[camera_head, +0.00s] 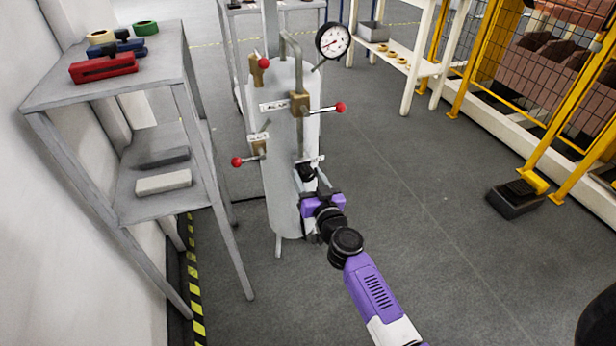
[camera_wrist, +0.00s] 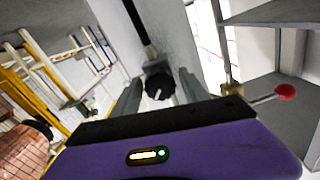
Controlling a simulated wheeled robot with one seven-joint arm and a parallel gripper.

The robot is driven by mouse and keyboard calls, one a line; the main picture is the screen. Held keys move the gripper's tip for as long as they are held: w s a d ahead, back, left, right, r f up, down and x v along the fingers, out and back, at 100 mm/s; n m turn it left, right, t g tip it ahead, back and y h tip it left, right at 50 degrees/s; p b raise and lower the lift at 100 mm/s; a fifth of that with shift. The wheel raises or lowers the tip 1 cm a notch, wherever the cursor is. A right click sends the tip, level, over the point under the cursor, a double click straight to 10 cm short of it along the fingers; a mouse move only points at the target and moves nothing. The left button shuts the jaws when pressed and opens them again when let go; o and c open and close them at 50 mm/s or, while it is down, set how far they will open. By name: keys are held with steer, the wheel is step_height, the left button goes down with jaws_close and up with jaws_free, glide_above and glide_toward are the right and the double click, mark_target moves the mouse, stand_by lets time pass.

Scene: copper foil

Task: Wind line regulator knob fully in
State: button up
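The line regulator knob (camera_wrist: 159,86) is black and round with a pale pointer mark. In the wrist view it lies between the two fingers of my gripper (camera_wrist: 160,78), with gaps on both sides. The fingers are apart and hold nothing; I cannot tell whether the tips reach level with the knob. In the head view the knob (camera_head: 306,172) sits low on the front of the pale grey tank (camera_head: 285,205), and my gripper (camera_head: 313,190) is right at it, partly hidden by my purple wrist.
Red-tipped valve levers (camera_head: 340,107) stick out of the tank above the knob, and a pressure gauge (camera_head: 332,40) stands at its top. Yellow fencing (camera_head: 530,165) is on the right.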

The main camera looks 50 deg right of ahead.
jaws_close()
steer(key=shift+m, duration=0.3)
